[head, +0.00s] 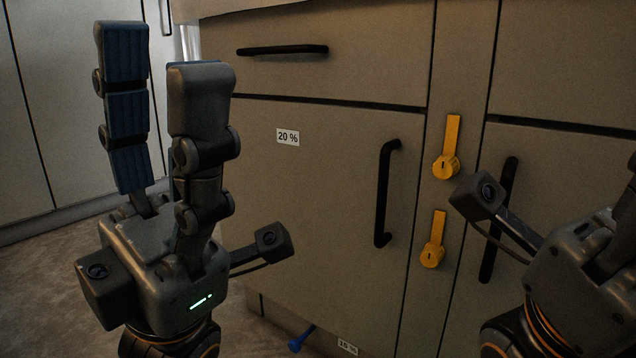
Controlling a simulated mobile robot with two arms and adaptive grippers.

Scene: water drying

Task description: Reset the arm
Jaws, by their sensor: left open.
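My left gripper (160,58) is upright at the left of the head view. Its two fingers, with blue ribbed pads, stand apart with nothing between them. It is in front of the cabinet (310,190) and not seen touching it. My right gripper (585,275) is at the lower right edge. Only its base and camera housing show clearly; its fingers are cut off by the frame.
The cabinet has a black drawer handle (283,50), black door handles (384,195) (497,220) and two yellow latches (447,160) (433,245). A blue piece (300,339) shows low near the floor (55,285). Pale doors (60,110) stand at the left.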

